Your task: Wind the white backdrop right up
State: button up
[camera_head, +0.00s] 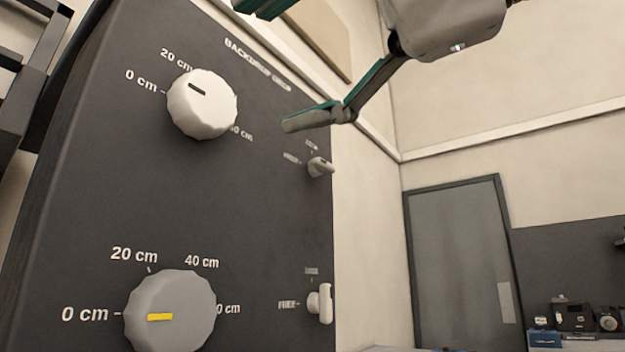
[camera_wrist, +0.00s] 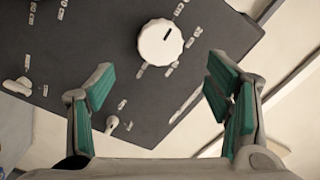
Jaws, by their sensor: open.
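The white knob (camera_head: 203,105) is at the upper left of a dark control panel (camera_head: 225,200) headed with a backdrop label. Its dark mark points up-left, between 0 cm and 20 cm. In the wrist view the white knob (camera_wrist: 160,43) lies ahead of the fingers, above the gap between them. My gripper (camera_head: 286,64) is open and empty, up and right of the knob, apart from it. Both teal-padded fingers also show in the wrist view (camera_wrist: 160,88). A small upper lever (camera_head: 320,167) sits right of the white knob; its exact setting is hard to tell.
Below is a grey knob (camera_head: 170,312) with a yellow mark at 0 cm. Beside it a lower lever (camera_head: 324,303) stands upright, with FREE at its left. A door (camera_head: 462,265) and equipment (camera_head: 575,318) are far right. Open space lies right of the panel.

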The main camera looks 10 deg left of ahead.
jog(key=shift+v, duration=1.7)
jog(key=w+d+f+h, duration=0.2)
jog(key=d+f+h, duration=0.1)
jog(key=f, duration=0.7)
jog(key=w+d+f+m+h, duration=0.1)
jog(key=w+d+f+h, duration=0.15)
jog(key=f, duration=0.65)
jog(key=w+d+f+h, duration=0.2)
jog(key=d+f+h, duration=0.15)
jog(key=f, duration=0.65)
jog(key=s+d+f+g+h, duration=0.2)
jog(key=s+d+f, duration=0.1)
jog(key=d+f, duration=0.3)
jog(key=s+d+f+g+h, duration=0.2)
jog(key=s+d+f+h, duration=0.15)
jog(key=f, duration=0.55)
jog(key=s+d+f+g+h, duration=0.2)
jog(key=s+d+f, duration=0.2)
jog(key=f, duration=0.3)
notch_tip(320, 180, up, 25)
jog(key=d+t+p, duration=0.1)
jog(key=t+p, duration=0.2)
jog(key=p, duration=2.1)
jog(key=shift+s+m, duration=0.2)
jog(key=shift+m, duration=0.1)
